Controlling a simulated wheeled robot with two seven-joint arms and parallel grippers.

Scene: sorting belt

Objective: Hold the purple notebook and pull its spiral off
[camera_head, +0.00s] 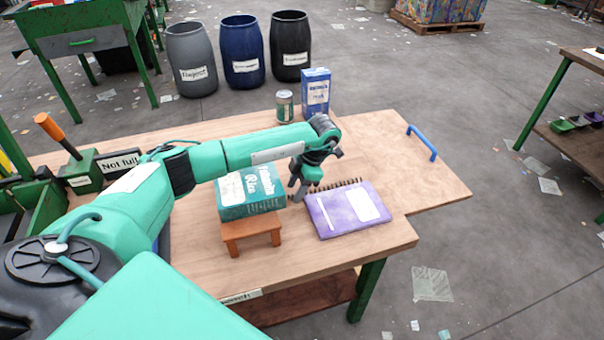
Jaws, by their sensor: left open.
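The purple notebook (348,222) lies flat on the wooden table, with a white label on its cover and a light strip near its left edge. Its dark spiral (333,189) runs along the far edge. My left gripper (298,194) comes in from the left, pointing down at the left end of the spiral. It is open, and I see nothing between its fingers. I cannot tell whether a fingertip touches the spiral. My right gripper is not in view.
A teal box (248,204) sits on a small brown stand (250,228) left of the notebook. A can (285,106) and a blue carton (316,93) stand at the back. The table (405,175) is clear right of the notebook, up to a blue handle (422,142).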

